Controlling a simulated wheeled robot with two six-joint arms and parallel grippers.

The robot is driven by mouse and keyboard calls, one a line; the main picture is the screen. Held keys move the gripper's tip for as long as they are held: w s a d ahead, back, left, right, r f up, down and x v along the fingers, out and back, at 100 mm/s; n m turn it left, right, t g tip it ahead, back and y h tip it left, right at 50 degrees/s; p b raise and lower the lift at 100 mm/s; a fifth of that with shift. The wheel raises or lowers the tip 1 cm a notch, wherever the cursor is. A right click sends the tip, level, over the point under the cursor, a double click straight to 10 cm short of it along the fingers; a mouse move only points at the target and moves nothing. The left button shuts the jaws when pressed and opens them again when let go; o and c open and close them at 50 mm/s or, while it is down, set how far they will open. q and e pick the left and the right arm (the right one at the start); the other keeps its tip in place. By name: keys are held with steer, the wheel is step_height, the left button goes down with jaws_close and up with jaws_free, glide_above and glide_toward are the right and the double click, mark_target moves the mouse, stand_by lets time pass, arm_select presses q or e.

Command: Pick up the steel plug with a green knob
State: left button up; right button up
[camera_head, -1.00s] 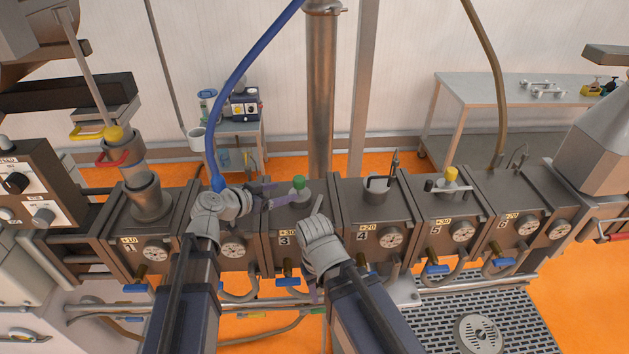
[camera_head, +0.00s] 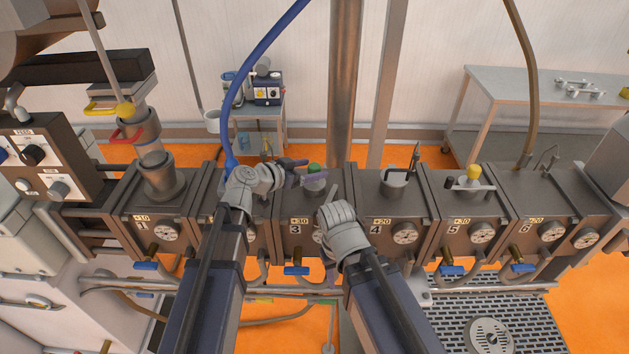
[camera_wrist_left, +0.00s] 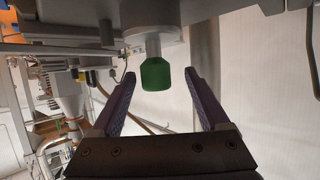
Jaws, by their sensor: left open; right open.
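The steel plug (camera_head: 315,187) with the green knob (camera_head: 314,168) sits upright in the top of the barrel block marked 3 in the head view. In the left wrist view the green knob (camera_wrist_left: 156,75) hangs from a short steel stem, between the two purple fingers. My left gripper (camera_wrist_left: 160,76) is open, its fingertips on either side of the knob with a gap to each. In the head view my left gripper (camera_head: 312,171) is at the knob's height. My right gripper (camera_head: 330,266) is low in front of block 3, its fingers mostly hidden behind its own wrist.
Block 5 (camera_head: 467,210) has a yellow-topped fitting. A feeder pipe (camera_head: 163,185) stands on block 1. A blue hose (camera_head: 250,75) rises behind my left gripper. Blue valve handles (camera_head: 296,270) line the front.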

arm_select(q)
steer(key=x, duration=0.1)
steer(key=b+x, duration=0.1)
steer(key=x, duration=0.1)
steer(key=f+b+x, duration=0.1)
steer(key=x, duration=0.1)
steer(key=shift+s, duration=0.3)
steer(key=shift+s+r, duration=0.1)
jaws_close()
